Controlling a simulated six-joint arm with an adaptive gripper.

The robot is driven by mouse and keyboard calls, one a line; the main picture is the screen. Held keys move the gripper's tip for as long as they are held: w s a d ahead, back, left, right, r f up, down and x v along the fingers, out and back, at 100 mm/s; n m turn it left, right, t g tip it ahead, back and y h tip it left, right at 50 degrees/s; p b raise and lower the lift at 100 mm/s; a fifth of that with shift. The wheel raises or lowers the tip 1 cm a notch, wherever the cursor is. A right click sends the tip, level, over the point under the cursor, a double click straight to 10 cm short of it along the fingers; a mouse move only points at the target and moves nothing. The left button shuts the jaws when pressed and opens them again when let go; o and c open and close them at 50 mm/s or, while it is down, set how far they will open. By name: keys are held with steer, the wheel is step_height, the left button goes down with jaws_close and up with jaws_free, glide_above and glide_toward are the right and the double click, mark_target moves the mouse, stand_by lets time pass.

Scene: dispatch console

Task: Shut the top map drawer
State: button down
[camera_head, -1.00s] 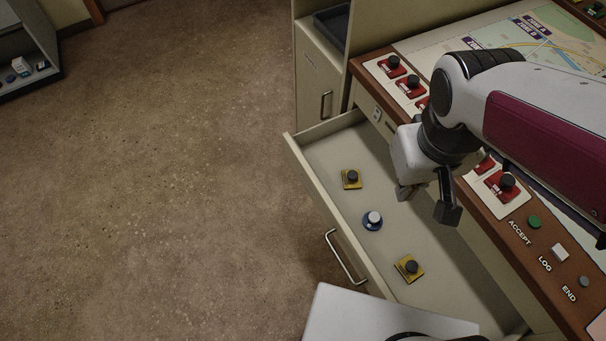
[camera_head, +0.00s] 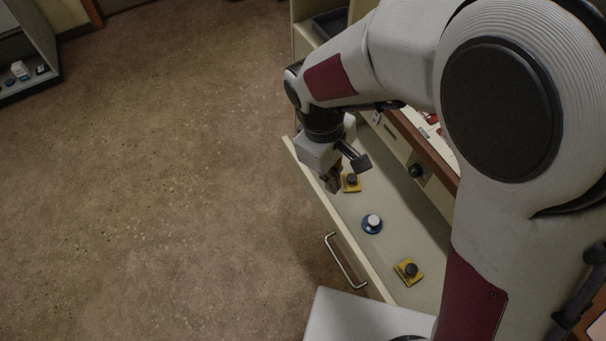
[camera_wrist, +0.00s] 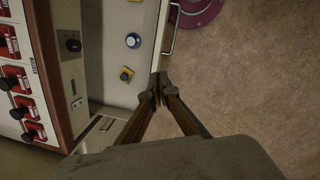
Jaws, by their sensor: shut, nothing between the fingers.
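The top map drawer (camera_head: 403,228) is pulled open, with its silver handle (camera_head: 344,262) on the front face. My gripper (camera_head: 348,176) is shut and empty, near the drawer's far front corner. In the wrist view my gripper (camera_wrist: 158,88) appears over or beside the drawer's front panel (camera_wrist: 161,45); I cannot tell whether it touches.
The console (camera_wrist: 55,60) with several red switches borders the drawer. A cabinet (camera_head: 305,45) stands behind. Open floor (camera_head: 180,200) lies in front of the drawer. A low shelf unit (camera_head: 30,60) with small items is far left.

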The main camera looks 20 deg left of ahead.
steer(key=w+a+f+n+t, duration=0.1)
steer(key=w+a+f+n, duration=0.2)
steer(key=a+f+n, duration=0.3)
steer(key=w+a+f+n, duration=0.3)
steer(key=a+f+n, duration=0.2)
steer(key=a+n, duration=0.2)
steer(key=shift+a+f+n+t, duration=0.3)
steer(key=shift+a+f+t, duration=0.1)
steer(key=shift+a, duration=0.1)
glide_toward(303, 179)
steer(key=shift+s+d+f, duration=0.5)
steer(key=shift+d+f, duration=0.1)
steer(key=shift+f, duration=0.2)
steer(key=shift+s+d+f, duration=0.55)
steer(key=shift+d+f, duration=0.1)
steer(key=shift+f, duration=0.15)
steer(key=shift+w+d, duration=0.1)
